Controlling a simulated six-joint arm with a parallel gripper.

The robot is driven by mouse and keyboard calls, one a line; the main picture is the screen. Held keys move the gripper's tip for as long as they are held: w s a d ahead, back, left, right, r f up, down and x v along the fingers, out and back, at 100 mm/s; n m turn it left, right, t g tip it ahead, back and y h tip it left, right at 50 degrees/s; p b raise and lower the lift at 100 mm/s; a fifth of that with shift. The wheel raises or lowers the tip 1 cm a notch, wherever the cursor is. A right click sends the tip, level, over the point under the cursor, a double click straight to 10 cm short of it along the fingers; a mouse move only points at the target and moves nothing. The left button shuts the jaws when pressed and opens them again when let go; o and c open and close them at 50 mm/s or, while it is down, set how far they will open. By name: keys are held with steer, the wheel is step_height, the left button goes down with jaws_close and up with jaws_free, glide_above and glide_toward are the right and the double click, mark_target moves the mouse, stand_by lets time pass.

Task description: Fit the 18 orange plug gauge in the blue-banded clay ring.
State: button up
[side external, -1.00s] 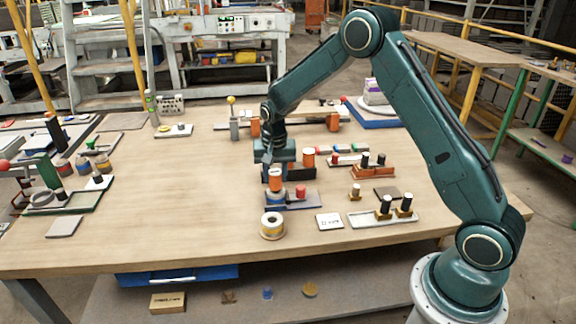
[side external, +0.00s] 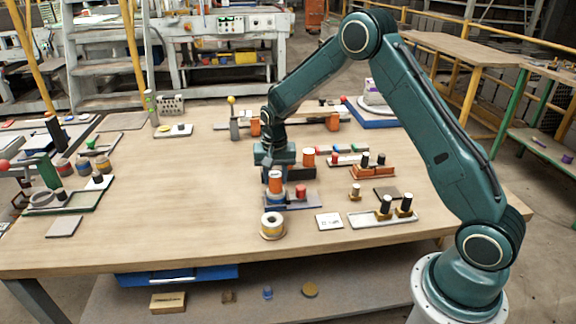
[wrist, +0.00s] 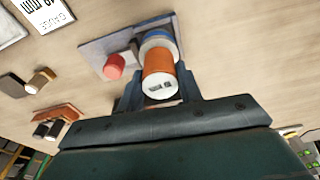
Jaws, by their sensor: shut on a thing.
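The orange plug gauge (wrist: 158,77) has a pale end cap with a dark number on it, too small to read surely. My gripper (wrist: 160,97) is shut on it, one finger on each side; its fingers are largely hidden in the side view (side external: 275,176). The blue-banded clay ring (wrist: 157,42) stands on a grey plate (wrist: 112,42), directly beyond the plug's far end. In the side view the ring (side external: 273,198) is right under the plug. The two look in line; I cannot tell whether the plug's lower end is inside the bore.
A red plug (wrist: 114,67) stands on the same plate beside the ring. A yellow-banded ring (side external: 272,226) stands nearer the table's front. An orange cylinder (side external: 308,158) stands behind. A white label card (side external: 329,221) and tray with dark plugs (side external: 385,218) are right. The left middle is clear.

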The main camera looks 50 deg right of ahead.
steer(key=o, duration=1.1)
steer(key=shift+s+a+r, duration=0.2)
steer(key=shift+r, duration=2.1)
steer(key=shift+s+a+r, duration=0.15)
steer(key=shift+a+r, duration=0.05)
steer(key=shift+r, duration=2.05)
steer(key=shift+s+a+r, duration=0.2)
steer(key=shift+r, duration=2.1)
steer(key=shift+r, duration=0.1)
